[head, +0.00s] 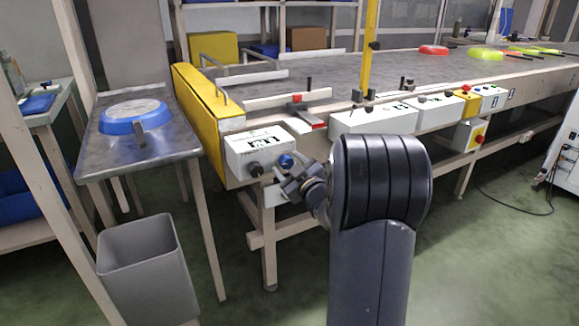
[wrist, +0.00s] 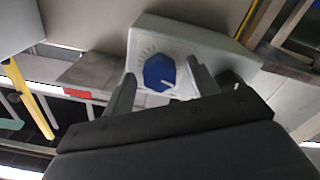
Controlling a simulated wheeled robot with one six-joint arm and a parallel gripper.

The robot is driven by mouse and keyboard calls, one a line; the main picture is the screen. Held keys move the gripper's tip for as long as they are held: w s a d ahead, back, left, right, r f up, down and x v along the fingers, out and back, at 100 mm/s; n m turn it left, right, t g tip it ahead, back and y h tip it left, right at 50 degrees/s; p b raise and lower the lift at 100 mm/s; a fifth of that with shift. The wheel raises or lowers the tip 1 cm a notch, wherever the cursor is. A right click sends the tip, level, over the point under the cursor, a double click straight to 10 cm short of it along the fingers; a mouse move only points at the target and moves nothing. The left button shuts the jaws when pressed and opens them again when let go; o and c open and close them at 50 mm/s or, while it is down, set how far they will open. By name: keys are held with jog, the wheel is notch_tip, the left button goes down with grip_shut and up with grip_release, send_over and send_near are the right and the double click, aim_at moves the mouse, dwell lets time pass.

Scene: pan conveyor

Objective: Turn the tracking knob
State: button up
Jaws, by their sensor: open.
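A blue round knob (head: 286,161) sits on the front of a white control box (head: 262,141) at the conveyor's near left corner. In the wrist view the blue knob (wrist: 159,72) shows a pale pointer line and a ring of tick marks on the box (wrist: 146,45). A black knob (head: 256,169) is to its left in the head view. My gripper (head: 290,184) is just in front of the box. In the wrist view my gripper (wrist: 161,69) is open, one finger to each side of the blue knob. I cannot tell whether either finger touches it.
The grey conveyor (head: 350,72) runs to the right with more control boxes (head: 375,119) along its front. A side table (head: 170,146) with a blue pan (head: 118,122) stands left. A grey bin (head: 150,270) stands on the floor below it.

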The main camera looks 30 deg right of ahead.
jog(key=s+p, duration=0.2)
jog(key=s, duration=0.8)
jog(key=shift+s+d+f, duration=0.15)
jog(key=shift+s+f, duration=0.05)
jog(key=shift+s, duration=0.2)
jog(key=w+b, duration=0.2)
jog(key=w, duration=0.8)
jog(key=shift+w+r, duration=0.15)
jog(key=shift+w, duration=0.25)
jog(key=shift+m+p, duration=0.3)
